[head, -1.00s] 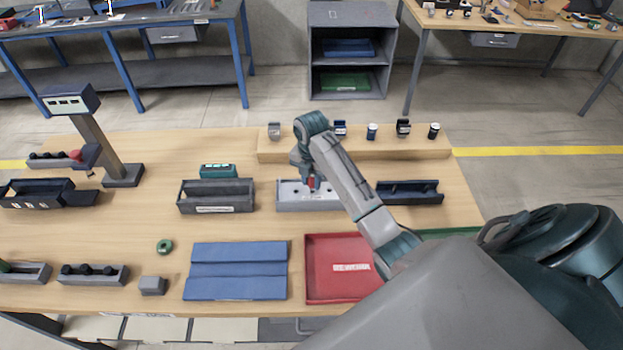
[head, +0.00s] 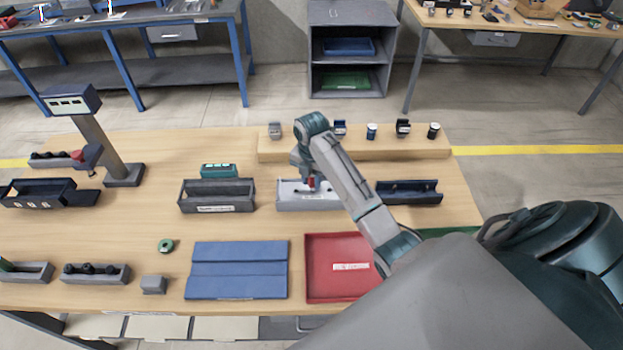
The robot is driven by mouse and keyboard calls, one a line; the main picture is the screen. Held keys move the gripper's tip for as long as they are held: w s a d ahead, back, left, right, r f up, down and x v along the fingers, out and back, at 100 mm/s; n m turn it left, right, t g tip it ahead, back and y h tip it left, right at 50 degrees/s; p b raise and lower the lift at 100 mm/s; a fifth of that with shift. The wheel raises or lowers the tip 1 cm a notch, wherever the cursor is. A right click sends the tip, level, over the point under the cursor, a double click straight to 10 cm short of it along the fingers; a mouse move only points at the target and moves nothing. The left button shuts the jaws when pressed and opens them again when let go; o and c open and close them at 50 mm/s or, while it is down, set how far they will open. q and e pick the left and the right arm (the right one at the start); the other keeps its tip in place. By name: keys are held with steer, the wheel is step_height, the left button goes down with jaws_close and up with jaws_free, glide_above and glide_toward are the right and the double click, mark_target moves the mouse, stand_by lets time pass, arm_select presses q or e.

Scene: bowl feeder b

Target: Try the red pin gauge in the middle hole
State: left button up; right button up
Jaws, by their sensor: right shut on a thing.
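The light grey block with holes (head: 290,205) stands near the middle of the table, below the raised back shelf. My right gripper (head: 309,180) points down over this block and is shut on the red pin gauge (head: 310,184). Only a small red part of the gauge shows at the block's top, near its middle. I cannot tell whether its tip is inside a hole, because the gripper and forearm cover much of the block's right half. My left gripper is out of view.
A dark open bin (head: 217,208) stands left of the block and a dark holder (head: 410,199) right of it. A red tray (head: 325,290) and a blue mat (head: 236,284) lie in front. Several small items stand on the wooden back shelf (head: 352,152).

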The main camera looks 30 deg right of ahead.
steer(key=shift+f, duration=0.4)
stand_by(1.1)
steer(key=shift+r, duration=2.55)
steer(key=shift+f, duration=0.15)
steer(key=shift+f+b, duration=0.45)
steer(key=shift+f, duration=1.55)
steer(key=shift+p, duration=0.45)
